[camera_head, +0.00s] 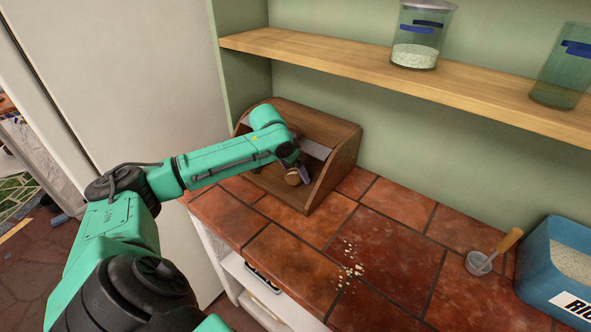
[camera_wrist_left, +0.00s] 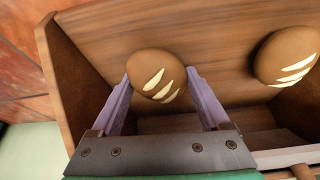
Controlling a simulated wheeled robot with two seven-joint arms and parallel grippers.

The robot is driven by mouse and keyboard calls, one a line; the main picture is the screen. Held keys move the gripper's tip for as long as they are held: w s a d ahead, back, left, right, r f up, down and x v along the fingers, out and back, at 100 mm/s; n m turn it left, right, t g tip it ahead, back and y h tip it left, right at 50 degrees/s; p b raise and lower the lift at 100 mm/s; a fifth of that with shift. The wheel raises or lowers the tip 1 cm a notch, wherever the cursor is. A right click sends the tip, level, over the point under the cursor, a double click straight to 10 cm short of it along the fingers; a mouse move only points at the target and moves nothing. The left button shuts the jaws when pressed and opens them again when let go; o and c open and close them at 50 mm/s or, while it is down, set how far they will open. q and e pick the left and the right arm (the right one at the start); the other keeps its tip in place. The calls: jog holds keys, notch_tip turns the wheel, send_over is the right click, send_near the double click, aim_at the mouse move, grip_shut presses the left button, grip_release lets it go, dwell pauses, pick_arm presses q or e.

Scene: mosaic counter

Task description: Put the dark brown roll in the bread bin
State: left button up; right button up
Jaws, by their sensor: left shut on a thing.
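The brown roll (camera_wrist_left: 152,66) with pale slashes is between the two purple-grey fingers of my left gripper (camera_wrist_left: 160,88), which is shut on it. In the head view the roll (camera_head: 292,178) shows small and partly hidden beside my left gripper (camera_head: 300,173), at the open front of the wooden bread bin (camera_head: 338,163). The bin's wooden walls (camera_wrist_left: 85,85) surround the roll in the left wrist view. I cannot tell whether the roll touches the bin's floor. A second, similar slashed roll (camera_wrist_left: 285,55) is inside the bin to the right. My right gripper is not in view.
A wooden shelf (camera_head: 330,58) with glass jars (camera_head: 425,32) runs above the bin. Loose grains (camera_head: 349,262) lie on the tiled counter (camera_head: 390,230). A scoop (camera_head: 480,263) and a blue rice tub (camera_head: 540,262) stand at the right. The counter's middle is otherwise clear.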

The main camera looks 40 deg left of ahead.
pick_arm(q)
jog(key=shift+f, duration=0.15)
jog(key=o, duration=1.2)
jog(key=shift+w, duration=0.1)
jog(key=shift+r, duration=0.3)
jog(key=b+v, duration=0.1)
jog(key=v, duration=1)
jog(key=shift+s+r+b, duration=0.25)
jog(key=shift+r+b, duration=0.05)
jog(key=shift+r, duration=0.05)
